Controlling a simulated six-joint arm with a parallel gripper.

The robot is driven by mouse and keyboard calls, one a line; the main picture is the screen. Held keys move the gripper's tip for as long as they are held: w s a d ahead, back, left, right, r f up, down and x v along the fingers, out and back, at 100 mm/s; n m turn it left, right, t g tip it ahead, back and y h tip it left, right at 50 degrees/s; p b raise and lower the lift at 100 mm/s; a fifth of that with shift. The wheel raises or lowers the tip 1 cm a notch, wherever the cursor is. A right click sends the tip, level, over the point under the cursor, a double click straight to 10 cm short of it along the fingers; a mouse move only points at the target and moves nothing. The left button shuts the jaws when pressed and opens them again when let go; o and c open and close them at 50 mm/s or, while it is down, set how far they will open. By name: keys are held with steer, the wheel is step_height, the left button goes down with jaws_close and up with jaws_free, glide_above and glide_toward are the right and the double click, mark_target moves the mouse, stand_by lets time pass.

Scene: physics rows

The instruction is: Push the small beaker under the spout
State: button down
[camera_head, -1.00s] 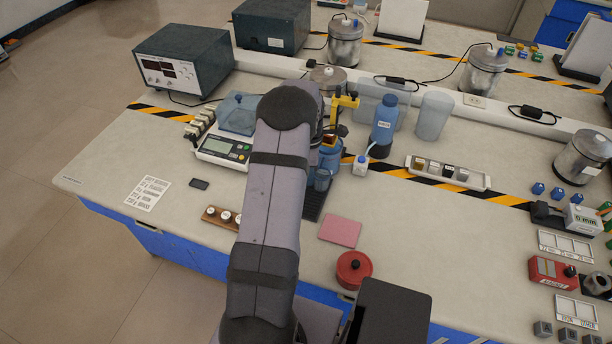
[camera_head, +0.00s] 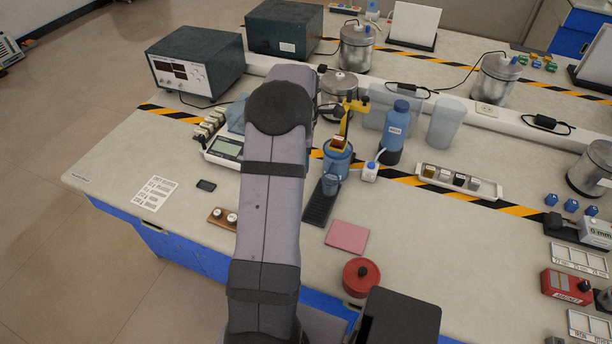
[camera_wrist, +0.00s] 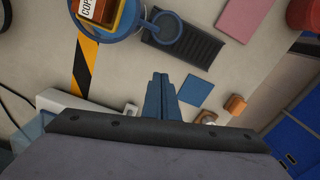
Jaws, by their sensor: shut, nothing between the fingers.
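The small blue see-through beaker (camera_head: 331,184) stands upright on the far end of a black ridged tray (camera_head: 318,207), beside the blue can (camera_head: 338,161). In the wrist view the beaker (camera_wrist: 166,29) is a round shape on the tray (camera_wrist: 203,50). The can (camera_wrist: 118,33) is left of it, with a short spout (camera_wrist: 147,17) reaching to the beaker's near side. I cannot tell whether the spout end is over its mouth. My gripper (camera_wrist: 161,78) is shut and empty, below the beaker in the wrist view and apart from it. In the head view my arm hides it.
A yellow stand (camera_head: 349,107) holds a copper-labelled block (camera_wrist: 92,8) at the can. A balance (camera_head: 226,149) is left of my arm. A blue square (camera_wrist: 195,90) lies near my fingers. A pink pad (camera_head: 347,237) lies in front.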

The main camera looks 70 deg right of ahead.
steer(key=shift+r, duration=1.4)
steer(key=s+d+m+b, duration=0.1)
steer(key=s+m, duration=0.3)
steer(key=s, duration=1.1)
steer(key=shift+f+b, duration=0.2)
steer(key=shift+b, duration=0.1)
step_height(320, 180, down, 10)
steer(key=shift+s+f+p, duration=0.1)
steer(key=shift+p, duration=1.15)
steer(key=shift+w+d+r+p, duration=0.15)
steer(key=shift+w+p, duration=0.15)
steer(key=shift+w, duration=0.35)
steer(key=shift+w+d+r+p, duration=0.1)
steer(key=shift+w+p, duration=0.15)
steer(key=shift+w, duration=0.35)
steer(key=shift+w+f, duration=0.1)
steer(key=shift+w, duration=0.65)
